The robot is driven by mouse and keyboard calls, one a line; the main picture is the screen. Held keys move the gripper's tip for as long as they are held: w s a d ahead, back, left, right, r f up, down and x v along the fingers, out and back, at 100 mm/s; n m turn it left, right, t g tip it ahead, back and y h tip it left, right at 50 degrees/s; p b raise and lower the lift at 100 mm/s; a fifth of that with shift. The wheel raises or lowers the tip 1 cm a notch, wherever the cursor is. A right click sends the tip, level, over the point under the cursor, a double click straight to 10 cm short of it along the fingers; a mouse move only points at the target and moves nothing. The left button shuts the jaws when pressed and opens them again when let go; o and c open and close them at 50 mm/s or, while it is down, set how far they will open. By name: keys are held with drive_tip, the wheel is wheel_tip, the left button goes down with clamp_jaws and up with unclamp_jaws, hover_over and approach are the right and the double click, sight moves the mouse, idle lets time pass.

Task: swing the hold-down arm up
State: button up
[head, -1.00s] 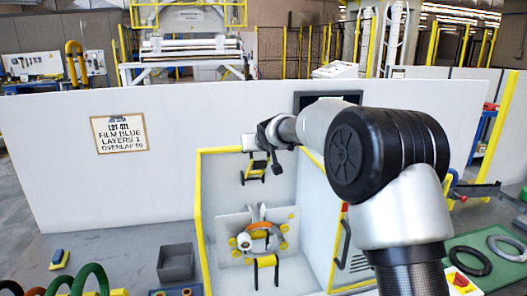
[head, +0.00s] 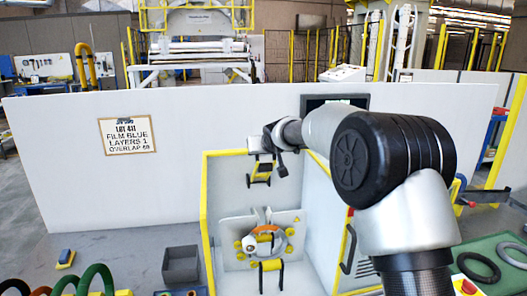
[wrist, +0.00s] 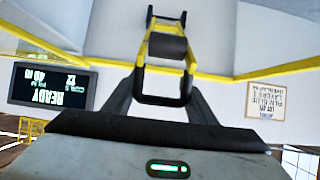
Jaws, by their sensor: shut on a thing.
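The hold-down arm (head: 259,173) is a yellow-and-black piece near the upper back wall of the wrapping machine. In the wrist view it shows as a yellow frame (wrist: 190,62) with a black crosspiece. My gripper (head: 264,151) is at its upper end in the head view, with the piece hanging below it. In the wrist view my gripper (wrist: 163,98) has its dark fingers closed on the black end of the frame. The exact contact is partly hidden. Below, the round coil unit (head: 265,241) with orange and white parts sits apart from my gripper.
Yellow-edged walls (head: 205,205) enclose the machine on the left and right. A grey bin (head: 180,265) stands to its left. Coloured rings (head: 95,278) are at the lower left, and dark and grey rings lie on a green mat (head: 495,252) at the right. A screen (wrist: 52,88) reads READY.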

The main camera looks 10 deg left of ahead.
drive_tip(key=shift+d+f, duration=0.25)
drive_tip(key=shift+f, duration=0.15)
drive_tip(key=o, duration=1.2)
drive_tip(key=shift+c, duration=0.2)
drive_tip(key=shift+o, duration=0.6)
drive_tip(key=shift+w, duration=0.3)
drive_tip(key=b+v, duration=0.1)
drive_tip(key=v, duration=1.6)
drive_tip(key=shift+s+r+b, duration=0.25)
drive_tip(key=shift+b, duration=0.05)
drive_tip(key=shift+a, duration=0.1)
